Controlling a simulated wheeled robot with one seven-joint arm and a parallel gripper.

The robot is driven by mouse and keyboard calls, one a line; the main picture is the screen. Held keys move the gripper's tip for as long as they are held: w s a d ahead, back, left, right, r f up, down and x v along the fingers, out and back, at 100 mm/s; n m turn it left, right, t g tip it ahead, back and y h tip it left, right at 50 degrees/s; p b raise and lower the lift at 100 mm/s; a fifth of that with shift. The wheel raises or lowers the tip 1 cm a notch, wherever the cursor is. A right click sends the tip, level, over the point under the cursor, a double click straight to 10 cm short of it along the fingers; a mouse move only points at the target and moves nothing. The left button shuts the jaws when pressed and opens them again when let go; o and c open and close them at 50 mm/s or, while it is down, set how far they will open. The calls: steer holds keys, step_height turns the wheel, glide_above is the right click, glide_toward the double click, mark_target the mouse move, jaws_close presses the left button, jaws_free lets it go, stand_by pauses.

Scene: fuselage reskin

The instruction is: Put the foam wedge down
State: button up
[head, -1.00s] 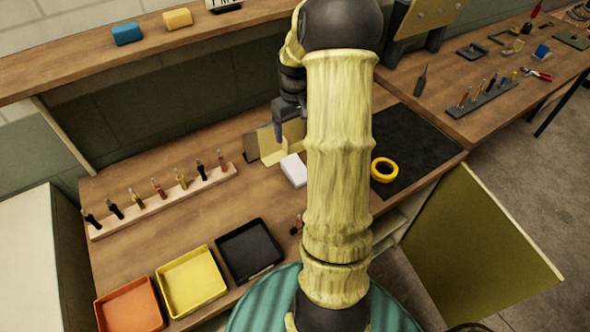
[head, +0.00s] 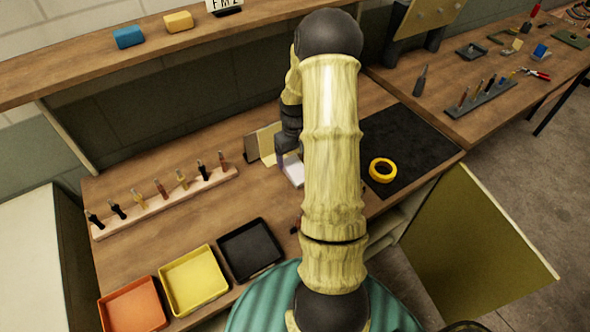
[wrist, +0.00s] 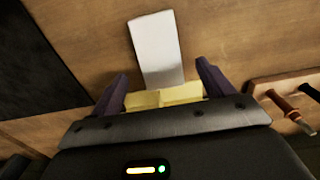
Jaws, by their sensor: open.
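My gripper (wrist: 161,70) is open, its two dark purple fingers apart and pointing down at the bench. In the head view my gripper (head: 283,158) is mostly hidden by my arm, low over the bench beside a white block (head: 294,172). A pale yellow two-faced piece (wrist: 163,96), which may be the foam wedge, shows between the fingers in the wrist view. I cannot tell whether it touches them. The white block (wrist: 157,48) lies flat beyond the fingertips. A grey and cream upright panel (head: 267,141) stands behind my gripper.
A rack of several tools (head: 165,203) is to the left. Orange (head: 134,306), yellow (head: 194,280) and black (head: 250,249) trays line the front edge. A yellow tape ring (head: 382,170) lies on the black mat (head: 420,145) at right. Bare wood lies between rack and trays.

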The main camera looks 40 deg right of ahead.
mark_target(295, 166)
steer(key=shift+s+f+p, duration=0.1)
steer(key=shift+f+p, duration=0.75)
steer(key=shift+f, duration=1.75)
steer(key=shift+c, duration=0.4)
steer(key=c, duration=1)
steer(key=shift+c, duration=0.2)
step_height(295, 166, up, 18)
steer(key=b, duration=0.2)
